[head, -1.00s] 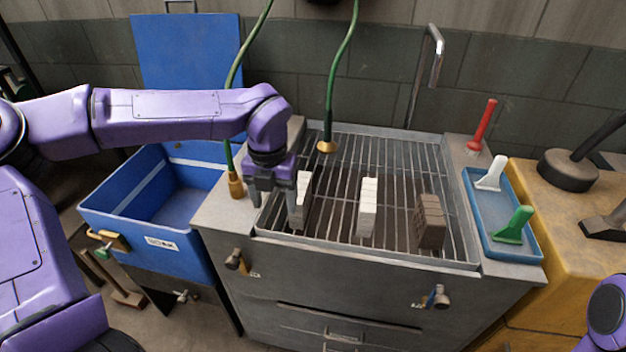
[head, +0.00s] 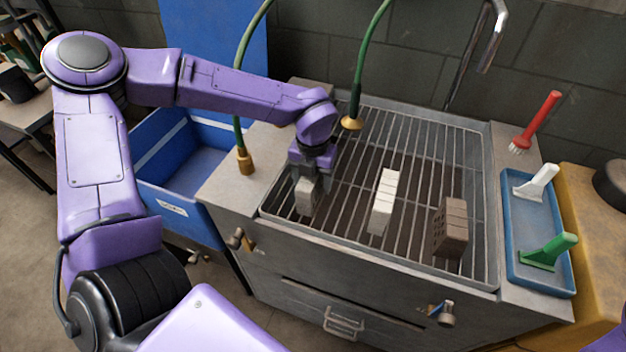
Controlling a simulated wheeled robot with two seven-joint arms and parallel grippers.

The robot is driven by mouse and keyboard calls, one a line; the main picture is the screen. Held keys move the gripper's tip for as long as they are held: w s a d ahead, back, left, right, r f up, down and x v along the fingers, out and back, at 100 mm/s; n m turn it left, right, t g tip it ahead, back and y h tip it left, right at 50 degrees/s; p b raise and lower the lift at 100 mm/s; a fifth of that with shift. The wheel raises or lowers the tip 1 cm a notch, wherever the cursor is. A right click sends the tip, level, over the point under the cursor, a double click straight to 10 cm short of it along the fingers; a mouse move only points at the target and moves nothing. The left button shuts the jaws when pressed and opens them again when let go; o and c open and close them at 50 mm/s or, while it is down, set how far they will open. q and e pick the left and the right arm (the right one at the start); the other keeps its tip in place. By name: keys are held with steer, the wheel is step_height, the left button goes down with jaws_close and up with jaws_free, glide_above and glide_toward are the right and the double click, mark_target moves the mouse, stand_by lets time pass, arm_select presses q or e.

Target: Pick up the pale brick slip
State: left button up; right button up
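Two pale slips stand upright on the wire rack (head: 420,165). A light grey one (head: 306,197) is at the left, and a whiter one (head: 382,203) is in the middle, standing free. My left gripper (head: 312,177) points down at the left slip, with its fingers at the slip's upper part. The slip and finger overlap hides whether the fingers press on it. The slip appears still at rack level. My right gripper is out of view.
A brown holed brick (head: 450,228) stands at the rack's right. A blue tray (head: 513,225) holds a white tool (head: 537,182) and a green tool (head: 549,251); a red brush (head: 536,122) is behind. Green hoses (head: 360,60) hang near my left arm. A blue bin (head: 160,160) is left.

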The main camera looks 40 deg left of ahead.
arm_select(q)
steer(key=shift+s+f, duration=0.15)
steer(key=shift+f, duration=0.45)
steer(key=c, duration=1.2)
